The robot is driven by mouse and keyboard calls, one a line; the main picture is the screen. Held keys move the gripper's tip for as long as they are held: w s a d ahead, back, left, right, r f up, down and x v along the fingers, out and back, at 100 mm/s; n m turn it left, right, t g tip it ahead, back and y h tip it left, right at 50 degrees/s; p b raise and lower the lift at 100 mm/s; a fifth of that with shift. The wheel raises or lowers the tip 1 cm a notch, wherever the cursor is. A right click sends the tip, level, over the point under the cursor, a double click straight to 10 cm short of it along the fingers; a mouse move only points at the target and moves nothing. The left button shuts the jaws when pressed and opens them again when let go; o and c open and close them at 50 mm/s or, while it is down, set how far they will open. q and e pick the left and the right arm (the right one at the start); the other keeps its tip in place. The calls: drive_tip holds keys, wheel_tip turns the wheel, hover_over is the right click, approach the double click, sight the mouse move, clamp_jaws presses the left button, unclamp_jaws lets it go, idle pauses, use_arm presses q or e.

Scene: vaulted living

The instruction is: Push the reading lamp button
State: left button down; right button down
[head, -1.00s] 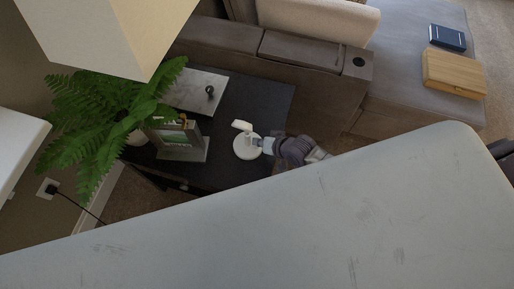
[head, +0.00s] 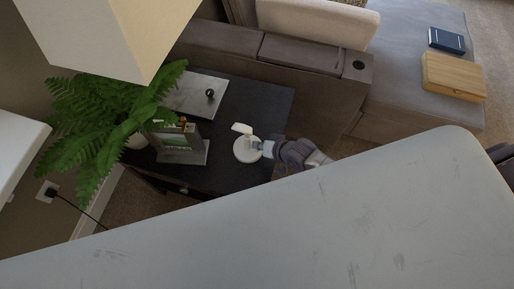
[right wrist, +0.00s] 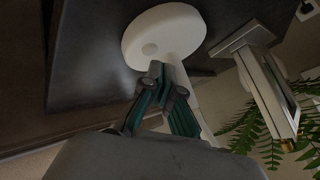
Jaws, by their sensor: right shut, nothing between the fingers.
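The reading lamp (head: 247,151) is white, with a round base and a small pale head, on a dark side table (head: 268,100). In the right wrist view its round base (right wrist: 180,28) fills the top middle, and a small grey round button (right wrist: 149,49) shows on it. My right gripper (head: 262,147) is at the right side of the lamp in the head view. In the right wrist view the right gripper (right wrist: 158,68) is shut and empty, its tips just below the button. I cannot tell whether they touch it. My left gripper is not in view.
A photo frame (head: 180,158) and a green fern (head: 95,115) stand left of the lamp. A grey tray (head: 190,92) lies behind it. A brown sofa (head: 300,68) borders the table at the back. A lampshade (head: 100,35) hangs at the top left.

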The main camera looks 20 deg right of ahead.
drive_tip(key=shift+f, duration=0.1)
idle(0.3)
drive_tip(key=shift+f, duration=0.35)
drive_tip(key=shift+f+b, duration=0.15)
drive_tip(key=shift+b, duration=0.2)
idle(0.3)
drive_tip(key=shift+r+p, duration=0.65)
drive_tip(key=shift+p, duration=0.1)
wheel_tip(320, 180, up, 6)
drive_tip(key=p, duration=0.6)
